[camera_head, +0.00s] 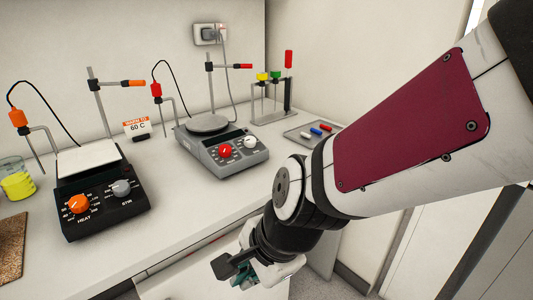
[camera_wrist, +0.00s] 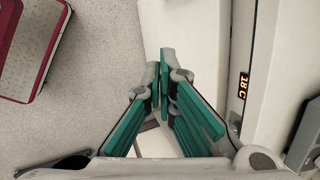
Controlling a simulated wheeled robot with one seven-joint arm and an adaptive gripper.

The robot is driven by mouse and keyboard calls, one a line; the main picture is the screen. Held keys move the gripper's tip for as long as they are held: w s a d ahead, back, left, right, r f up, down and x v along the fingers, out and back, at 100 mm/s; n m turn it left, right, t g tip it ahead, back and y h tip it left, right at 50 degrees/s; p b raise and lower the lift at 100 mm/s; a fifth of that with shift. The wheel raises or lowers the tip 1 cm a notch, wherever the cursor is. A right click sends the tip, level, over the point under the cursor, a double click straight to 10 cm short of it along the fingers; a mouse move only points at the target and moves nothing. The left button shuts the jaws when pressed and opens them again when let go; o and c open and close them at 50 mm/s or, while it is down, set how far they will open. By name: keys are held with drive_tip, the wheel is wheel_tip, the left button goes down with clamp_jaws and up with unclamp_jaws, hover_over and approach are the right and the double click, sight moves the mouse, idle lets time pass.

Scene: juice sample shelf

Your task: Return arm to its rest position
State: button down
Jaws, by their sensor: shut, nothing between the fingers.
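My gripper (camera_wrist: 165,75) is shut and empty, its teal-padded fingers together in the wrist view. In the head view my gripper (camera_head: 250,272) hangs low in front of the bench (camera_head: 175,235), below the level of its top and partly hidden by my wrist. My arm comes in from the upper right of the head view and bends down at the wrist. No object is in the fingers.
A black hotplate (camera_head: 100,205) and a grey hotplate (camera_head: 220,145) stand on the bench. A beaker of yellow liquid (camera_head: 17,182) is at the left. A small tray (camera_head: 305,134) with coloured pieces lies near my arm. Bare floor (camera_wrist: 100,70) shows in the wrist view.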

drive_tip(key=s+d+r+n+h, duration=0.1)
drive_tip(key=s+d+r+n, duration=0.3)
drive_tip(key=d, duration=0.3)
drive_tip(key=s+d+r+n+g+h, duration=0.1)
drive_tip(key=s+d+r+n+h, duration=0.15)
drive_tip(key=s+d, duration=0.4)
drive_tip(key=s+d+r+n+h, duration=0.1)
drive_tip(key=s+d+r+n, duration=0.3)
drive_tip(key=d, duration=0.5)
wheel_tip(320, 180, up, 14)
drive_tip(key=t+p, duration=0.2)
drive_tip(key=p, duration=1.2)
drive_tip(key=shift+w+r+n+t, duration=0.2)
drive_tip(key=shift+w+n+t, duration=0.15)
drive_tip(key=shift+t, duration=0.05)
drive_tip(key=shift+y, duration=0.25)
